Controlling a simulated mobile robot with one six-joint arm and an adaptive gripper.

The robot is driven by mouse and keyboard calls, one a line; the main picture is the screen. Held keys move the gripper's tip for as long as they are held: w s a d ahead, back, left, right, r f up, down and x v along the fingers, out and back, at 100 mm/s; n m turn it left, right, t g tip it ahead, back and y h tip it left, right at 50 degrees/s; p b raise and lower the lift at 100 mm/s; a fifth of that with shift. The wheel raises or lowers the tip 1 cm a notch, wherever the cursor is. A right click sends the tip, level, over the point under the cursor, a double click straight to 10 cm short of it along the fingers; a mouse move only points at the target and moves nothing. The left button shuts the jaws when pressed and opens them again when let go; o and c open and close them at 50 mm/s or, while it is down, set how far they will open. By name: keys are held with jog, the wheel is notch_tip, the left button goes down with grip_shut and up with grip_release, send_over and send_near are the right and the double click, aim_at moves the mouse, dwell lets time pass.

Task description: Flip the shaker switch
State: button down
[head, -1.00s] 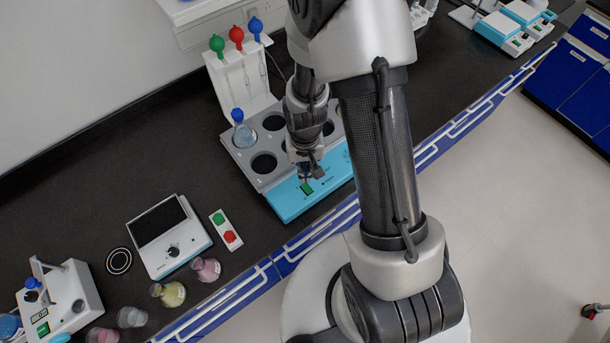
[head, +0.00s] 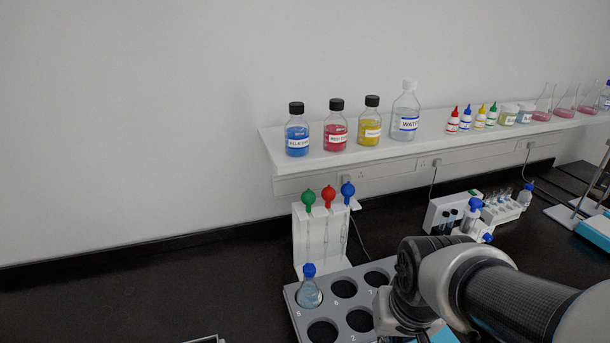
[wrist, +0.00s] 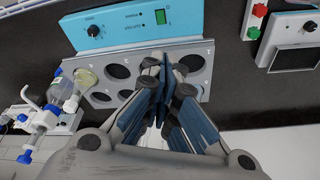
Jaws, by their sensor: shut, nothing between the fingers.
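The shaker is a grey block with round dark wells and a light blue front panel. In the head view its well plate (head: 330,309) is at the bottom, cut off by the picture edge. In the wrist view the blue panel (wrist: 132,37) is at the top, with a black knob and a green switch (wrist: 162,17). My gripper (wrist: 165,72) is shut and empty. In the wrist view its fingertips appear over the wells, below the switch in the picture and apart from it. In the head view my fingertips are hidden. A blue-capped flask (head: 310,292) stands in a corner well.
A rack (head: 322,238) with green, red and blue bulbs stands behind the shaker. A wall shelf (head: 380,155) holds several bottles and flasks. In the wrist view a device with a dark screen (wrist: 296,58) and a red-green button box (wrist: 256,22) are at the right.

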jog(key=s+r+t+b, duration=0.1)
jog(key=s+r+b, duration=0.2)
jog(key=s, duration=0.6)
jog(key=shift+s+n+t, duration=0.25)
jog(key=shift+n+t, duration=0.05)
jog(key=shift+n, duration=0.1)
jog(key=shift+w, duration=0.1)
